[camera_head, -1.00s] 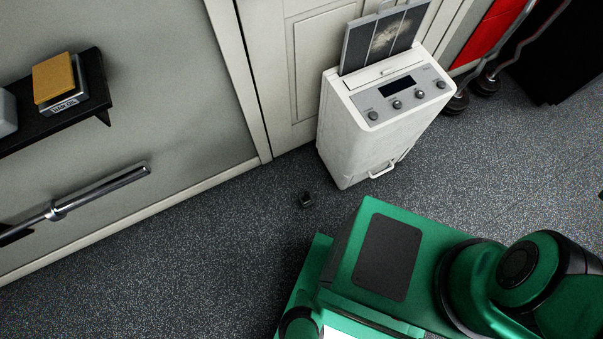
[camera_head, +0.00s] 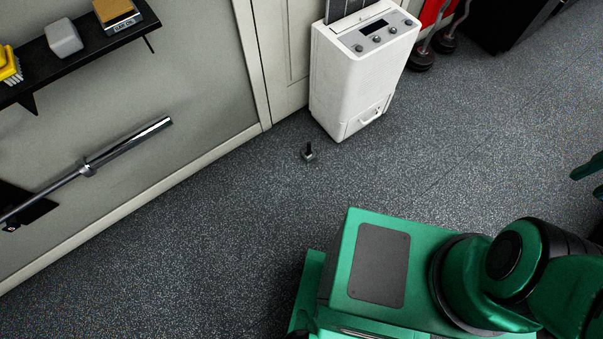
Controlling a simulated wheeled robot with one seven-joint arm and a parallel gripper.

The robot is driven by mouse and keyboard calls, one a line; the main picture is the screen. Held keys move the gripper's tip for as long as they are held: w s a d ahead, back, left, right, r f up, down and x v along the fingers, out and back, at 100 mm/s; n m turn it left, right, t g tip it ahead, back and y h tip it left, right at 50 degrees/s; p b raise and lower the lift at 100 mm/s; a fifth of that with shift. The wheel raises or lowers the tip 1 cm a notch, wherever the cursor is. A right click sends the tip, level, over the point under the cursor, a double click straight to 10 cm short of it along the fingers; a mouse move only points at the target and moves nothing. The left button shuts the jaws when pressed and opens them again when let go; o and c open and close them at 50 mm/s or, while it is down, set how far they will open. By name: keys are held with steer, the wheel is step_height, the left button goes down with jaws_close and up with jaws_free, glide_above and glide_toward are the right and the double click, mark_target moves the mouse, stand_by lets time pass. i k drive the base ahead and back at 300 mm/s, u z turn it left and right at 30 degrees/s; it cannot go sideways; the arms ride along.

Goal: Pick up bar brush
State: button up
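A yellow brush-like item with pale bristles, likely the bar brush (camera_head: 10,68), lies on the black wall shelf (camera_head: 88,48) at the far left. The left picture edge cuts it off. Green and dark tips at the right edge may be part of my gripper (camera_head: 590,176). They are cut off, so I cannot tell whether they are open or shut. They are far across the picture from the brush.
A grey block (camera_head: 64,38) and a small tan-topped box (camera_head: 117,14) share the shelf. A metal bar (camera_head: 128,138) is mounted below. A white dehumidifier (camera_head: 352,80) stands by the door. A small dark object (camera_head: 308,153) lies on the otherwise open floor (camera_head: 210,220).

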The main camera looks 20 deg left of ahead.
mark_target(308, 153)
steer(key=k, duration=0.65)
steer(key=u, duration=0.75)
steer(key=i, duration=1)
steer(key=z, duration=0.05)
steer(key=k, duration=0.5)
steer(key=z, duration=0.85)
steer(key=i, duration=0.6)
